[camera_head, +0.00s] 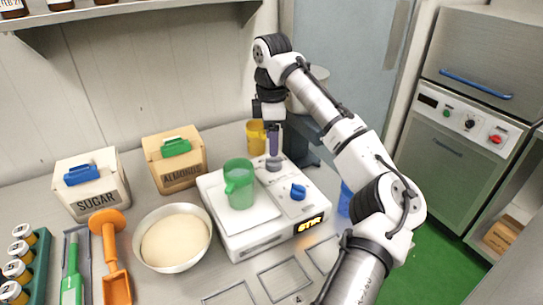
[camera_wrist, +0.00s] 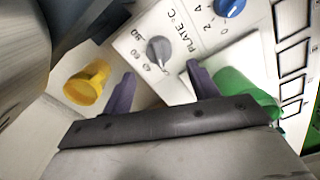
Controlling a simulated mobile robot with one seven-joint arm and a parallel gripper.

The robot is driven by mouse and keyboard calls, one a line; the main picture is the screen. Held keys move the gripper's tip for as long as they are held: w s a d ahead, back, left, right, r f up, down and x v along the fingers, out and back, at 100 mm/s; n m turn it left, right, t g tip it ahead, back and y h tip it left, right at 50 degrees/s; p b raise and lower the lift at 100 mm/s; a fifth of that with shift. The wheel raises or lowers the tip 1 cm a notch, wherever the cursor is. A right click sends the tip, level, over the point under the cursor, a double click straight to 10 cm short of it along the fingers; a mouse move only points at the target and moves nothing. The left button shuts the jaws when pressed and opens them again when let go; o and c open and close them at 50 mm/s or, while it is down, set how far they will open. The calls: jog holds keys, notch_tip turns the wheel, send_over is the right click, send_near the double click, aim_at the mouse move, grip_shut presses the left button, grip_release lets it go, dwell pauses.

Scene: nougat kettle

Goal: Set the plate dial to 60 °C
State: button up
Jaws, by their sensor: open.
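The plate dial is a small grey round knob in the wrist view (camera_wrist: 158,50), beside the printed words PLATE °C and a scale of numbers. Its pointer is too small to read surely. In the head view the dial (camera_head: 274,164) sits at the back right of the white hot-plate stirrer (camera_head: 245,238). My gripper (camera_head: 272,150) points down just above the dial. In the wrist view my gripper's two purple fingers (camera_wrist: 160,88) are open and spread apart, with nothing held between them. Whether a finger touches the dial cannot be told.
A green jug (camera_head: 239,182) stands on the stirrer's plate, left of the dial. A blue knob (camera_head: 298,191) is in front of the dial, above a lit orange display (camera_head: 311,223). A yellow cup (camera_head: 256,137) stands close behind. A white bowl (camera_head: 172,237) is at the left.

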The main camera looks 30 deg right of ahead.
aim_at(274, 163)
jog(key=shift+f+p, duration=0.35)
jog(key=shift+f, duration=2.65)
jog(key=shift+c, duration=0.2)
jog(key=c, duration=0.9)
